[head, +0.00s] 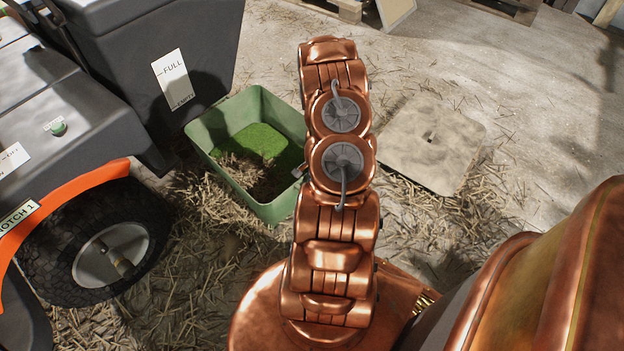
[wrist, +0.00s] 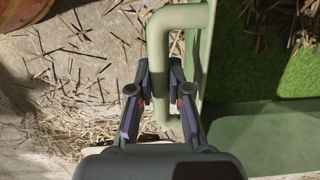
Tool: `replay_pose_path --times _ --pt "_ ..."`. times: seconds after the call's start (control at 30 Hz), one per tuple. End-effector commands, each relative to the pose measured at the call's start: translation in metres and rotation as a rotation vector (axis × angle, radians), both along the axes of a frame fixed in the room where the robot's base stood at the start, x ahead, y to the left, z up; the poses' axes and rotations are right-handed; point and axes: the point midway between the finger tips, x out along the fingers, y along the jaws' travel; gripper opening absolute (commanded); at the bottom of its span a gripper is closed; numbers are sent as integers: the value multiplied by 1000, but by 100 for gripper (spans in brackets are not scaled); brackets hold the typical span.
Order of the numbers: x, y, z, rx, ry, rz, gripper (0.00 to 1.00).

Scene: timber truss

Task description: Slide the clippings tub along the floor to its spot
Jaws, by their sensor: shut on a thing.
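The green clippings tub (head: 205,140) stands on the straw-strewn floor beside the mower, with bright green grass and brown clippings inside. Its right side is partly hidden behind my arm in the head view. In the wrist view, the tub's wall (wrist: 265,112) runs along the right, and its pale green looped handle (wrist: 160,55) passes between my fingers. My gripper (wrist: 160,86) is shut on that handle. In the head view my gripper is mostly hidden behind my arm at the tub's right side.
The mower (head: 40,100), with its dark box (head: 215,40) labelled FULL and a wheel (head: 105,250), stands close on the tub's left. A pale square slab (head: 415,150) lies right of my arm. Pallets (head: 345,8) lie at the back. Open floor lies behind the tub.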

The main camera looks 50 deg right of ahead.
Motion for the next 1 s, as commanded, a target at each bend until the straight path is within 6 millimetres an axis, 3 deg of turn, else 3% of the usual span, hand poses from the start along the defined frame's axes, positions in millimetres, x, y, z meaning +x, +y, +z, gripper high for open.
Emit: replay_pose_path --times 1.0 --pt "-37 8 -3 9 5 -1 0"
